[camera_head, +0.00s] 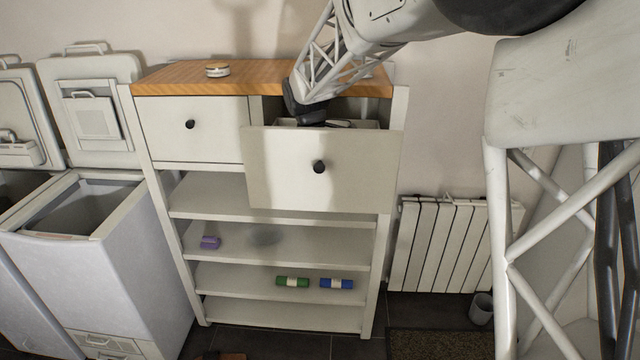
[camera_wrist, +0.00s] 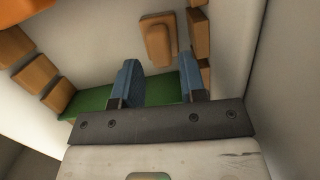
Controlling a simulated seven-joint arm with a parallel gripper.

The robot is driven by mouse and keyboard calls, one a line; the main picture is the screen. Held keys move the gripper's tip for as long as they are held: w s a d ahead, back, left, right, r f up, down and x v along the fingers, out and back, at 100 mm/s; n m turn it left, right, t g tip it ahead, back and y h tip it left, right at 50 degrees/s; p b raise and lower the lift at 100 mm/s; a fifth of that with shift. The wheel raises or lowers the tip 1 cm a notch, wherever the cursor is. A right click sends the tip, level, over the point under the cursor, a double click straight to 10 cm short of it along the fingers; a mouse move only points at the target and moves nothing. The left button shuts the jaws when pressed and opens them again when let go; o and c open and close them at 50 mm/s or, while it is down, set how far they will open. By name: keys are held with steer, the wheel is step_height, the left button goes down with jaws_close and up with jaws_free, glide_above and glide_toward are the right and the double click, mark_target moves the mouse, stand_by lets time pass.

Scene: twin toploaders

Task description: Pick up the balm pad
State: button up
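My gripper (camera_head: 306,112) reaches down into the open right drawer (camera_head: 300,185) of the cabinet. In the wrist view its two bluish fingers (camera_wrist: 158,68) are spread apart, with nothing clearly held between them. A tan-orange pad with a smaller raised part (camera_wrist: 158,38) lies just beyond the fingertips. A flat green thing (camera_wrist: 155,90) lies behind the fingers and is partly covered by them. No label is readable, so I cannot tell for certain which thing is the balm pad. The drawer's contents are mostly hidden in the head view.
Several tan blocks (camera_wrist: 38,73) line the left side, and more (camera_wrist: 197,22) stand on the right. Drawer walls (camera_wrist: 232,60) are close by. A round tin (camera_head: 217,70) sits on the cabinet top. Purple (camera_head: 210,242), green (camera_head: 292,282) and blue (camera_head: 336,283) items lie on shelves.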

steer(key=shift+d+f, duration=0.15)
steer(key=shift+f, duration=0.65)
steer(key=shift+d+f, duration=0.1)
steer(key=shift+f, duration=0.65)
steer(key=shift+c, duration=0.3)
steer(key=c, duration=0.6)
steer(key=shift+r, duration=0.1)
step_height(320, 180, up, 18)
steer(key=shift+f, duration=0.1)
